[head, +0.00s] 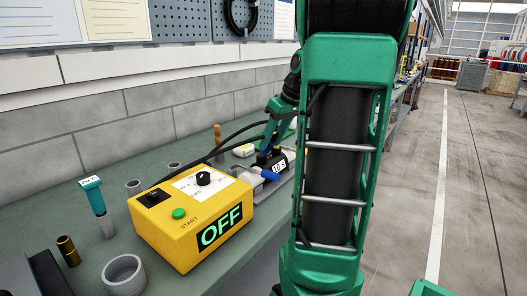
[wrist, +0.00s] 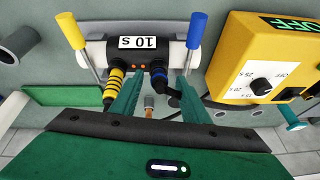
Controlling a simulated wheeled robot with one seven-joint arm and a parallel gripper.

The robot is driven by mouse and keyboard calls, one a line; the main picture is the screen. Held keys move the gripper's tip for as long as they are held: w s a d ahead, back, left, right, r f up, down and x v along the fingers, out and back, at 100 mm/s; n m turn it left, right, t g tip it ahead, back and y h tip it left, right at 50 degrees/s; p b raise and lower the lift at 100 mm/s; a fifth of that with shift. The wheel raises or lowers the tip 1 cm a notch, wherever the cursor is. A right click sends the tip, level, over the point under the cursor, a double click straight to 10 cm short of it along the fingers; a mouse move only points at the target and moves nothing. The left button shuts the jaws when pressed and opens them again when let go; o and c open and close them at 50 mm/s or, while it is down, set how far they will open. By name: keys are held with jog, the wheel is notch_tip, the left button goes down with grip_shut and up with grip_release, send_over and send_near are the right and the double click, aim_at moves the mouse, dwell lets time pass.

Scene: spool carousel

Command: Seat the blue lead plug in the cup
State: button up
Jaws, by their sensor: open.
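In the wrist view the black plug with blue bands (wrist: 158,78) is at the face of a black cylinder marked "10 S" (wrist: 115,46). How deep it sits there cannot be told. My gripper (wrist: 161,84) is open. Its two teal fingers lie on either side of the blue plug; contact is not clear. A yellow-banded plug (wrist: 112,88) is at the same cylinder, left of the fingers. In the head view the labelled cylinder (head: 280,164) is partly behind my arm. Which thing is the cup is unclear; a grey open cup (head: 134,187) stands on the bench.
A yellow box (head: 185,225) reading "OFF" stands close by. A yellow-handled lever (wrist: 70,32) and a blue-handled lever (wrist: 195,34) flank the cylinder. Black cables cross the bench. A teal-topped piece (head: 92,195), a brass tube (head: 68,249) and a wide grey ring (head: 123,274) stand left.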

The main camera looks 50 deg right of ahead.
jog(key=shift+x, duration=1.4)
jog(key=shift+d, duration=0.1)
jog(key=shift+c, duration=0.7)
grip_shut()
jog(key=shift+r, duration=0.1)
jog(key=shift+r, duration=0.5)
notch_tip(320, 180, up, 3)
jog(key=shift+f, duration=0.15)
jog(key=a+r, duration=0.7)
jog(key=a, duration=0.4)
jog(key=shift+w+a, duration=0.15)
jog(key=shift+a, duration=0.2)
